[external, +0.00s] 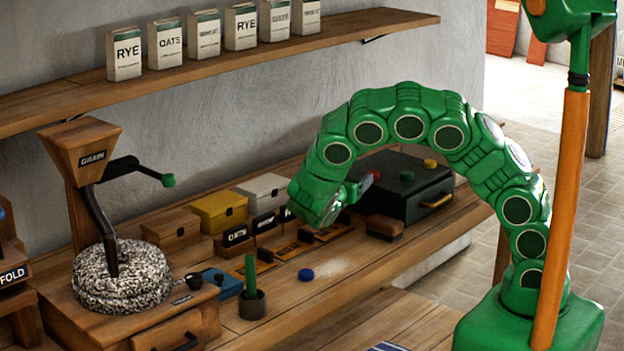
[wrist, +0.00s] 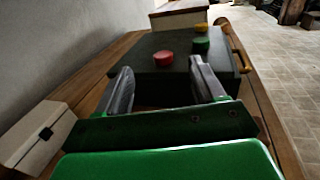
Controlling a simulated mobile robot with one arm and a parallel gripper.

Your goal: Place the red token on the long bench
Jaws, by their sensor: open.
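The red token (wrist: 163,58) lies on top of the black box (wrist: 150,44), near its edge closest to me. In the external view the red token (external: 373,174) is partly hidden by my gripper (external: 354,190). My gripper is open and empty, and in the wrist view its fingers (wrist: 160,68) point at the box with the red token ahead between them. The token appears apart from both fingers. The long bench (external: 375,272) is wooden and runs along the wall under the box.
A green token (wrist: 201,43) and a yellow token (wrist: 201,28) share the box top. A blue token (external: 306,274) lies on the bench with clear wood to its right. A dark cup with a green stick (external: 251,304), small boxes and a grain mill (external: 88,155) stand left.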

